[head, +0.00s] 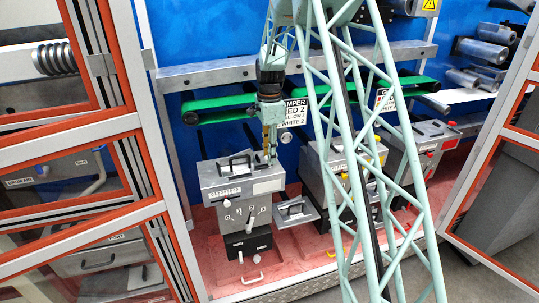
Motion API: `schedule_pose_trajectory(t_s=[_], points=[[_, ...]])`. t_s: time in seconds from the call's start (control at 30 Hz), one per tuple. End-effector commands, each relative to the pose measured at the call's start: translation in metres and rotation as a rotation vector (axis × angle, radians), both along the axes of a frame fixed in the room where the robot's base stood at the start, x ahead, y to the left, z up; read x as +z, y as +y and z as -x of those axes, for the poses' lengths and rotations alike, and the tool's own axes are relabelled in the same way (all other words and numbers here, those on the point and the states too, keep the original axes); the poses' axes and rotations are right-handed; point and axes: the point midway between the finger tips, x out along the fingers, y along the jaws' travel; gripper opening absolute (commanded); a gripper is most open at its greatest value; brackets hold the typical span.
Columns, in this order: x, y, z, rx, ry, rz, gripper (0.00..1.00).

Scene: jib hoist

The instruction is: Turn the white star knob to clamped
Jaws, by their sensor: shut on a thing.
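My gripper (268,153) points down at the right rear corner of the top of the left grey box (222,187). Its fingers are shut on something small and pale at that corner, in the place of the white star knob. The fingers and the small size in the picture hide most of the knob, so I cannot tell its angle or whether it stands at clamped. The box has a black handle (235,164) on its lid and white levers (250,222) on its front.
Two similar grey boxes stand to the right, with yellow knobs (376,138) and red knobs (430,155). A sign (296,111) on the blue wall is partly covered by my arm. A framed door (80,150) stands at left. A red floor tray (215,262) lies below.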

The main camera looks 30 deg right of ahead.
Motion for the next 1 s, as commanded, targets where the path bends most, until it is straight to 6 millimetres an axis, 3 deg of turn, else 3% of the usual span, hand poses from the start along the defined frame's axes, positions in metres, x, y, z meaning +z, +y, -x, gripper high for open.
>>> schedule_pose_trajectory(t_s=[0.07, 0.1, 0.23, 0.67, 1.0], points=[[0.000, 0.000, 0.000, -0.001, -0.001, 0.000, 0.14], [0.000, 0.000, 0.000, -0.001, -0.001, 0.000, 0.26], [0.000, 0.000, 0.000, 0.000, 0.000, 0.000, 0.38], [0.002, 0.000, 0.000, 0.000, -0.001, 0.000, 0.39], [0.029, 0.000, -0.001, 0.000, -0.003, 0.001, 0.39]])
